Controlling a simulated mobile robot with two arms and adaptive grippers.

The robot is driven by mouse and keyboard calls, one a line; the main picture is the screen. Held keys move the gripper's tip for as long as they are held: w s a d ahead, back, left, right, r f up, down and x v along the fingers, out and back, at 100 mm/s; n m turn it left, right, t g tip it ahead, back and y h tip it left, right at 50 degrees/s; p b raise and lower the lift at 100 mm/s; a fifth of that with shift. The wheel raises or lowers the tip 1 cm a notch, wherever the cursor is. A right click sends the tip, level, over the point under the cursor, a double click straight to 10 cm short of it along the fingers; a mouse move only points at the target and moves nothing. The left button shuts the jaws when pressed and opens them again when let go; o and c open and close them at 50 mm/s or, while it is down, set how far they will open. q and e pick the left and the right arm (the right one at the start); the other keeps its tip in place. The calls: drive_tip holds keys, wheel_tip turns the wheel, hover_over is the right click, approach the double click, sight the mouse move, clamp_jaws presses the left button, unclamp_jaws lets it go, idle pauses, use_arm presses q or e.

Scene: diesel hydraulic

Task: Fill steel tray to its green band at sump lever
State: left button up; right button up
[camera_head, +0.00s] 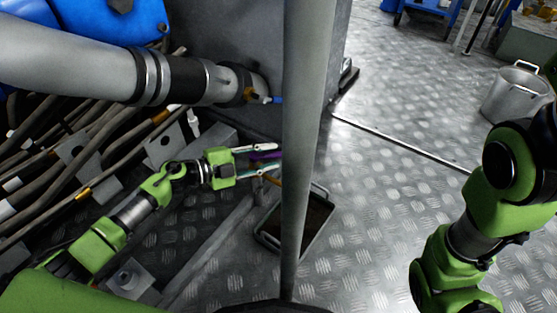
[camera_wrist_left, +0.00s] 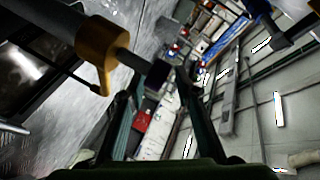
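The steel tray (camera_head: 322,233) lies on the floor, partly hidden by a vertical grey post. Its inside looks dark brown; I cannot make out a green band or the liquid level. My left gripper (camera_head: 268,159) is just left of the post, near the tray's upper left corner. Its fingers are apart, with a purple lever (camera_head: 266,155) between them. The left wrist view shows a brass fitting (camera_wrist_left: 101,63) with a dark stem whose blocky end lies between the fingers (camera_wrist_left: 156,92). Gaps seem to show on both sides. My right arm is at the right; its gripper is out of view.
The vertical post (camera_head: 308,110) stands close to my left gripper and crosses the tray. A thick pipe with a blue-tipped valve (camera_head: 277,99) runs above. Hoses and brackets crowd the left. A metal pot (camera_head: 516,96) stands at the right.

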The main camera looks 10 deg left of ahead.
sight(272, 156)
use_arm(q)
drive_tip(key=shift+b+x, duration=0.65)
drive_tip(key=shift+x, duration=1.3)
clamp_jaws()
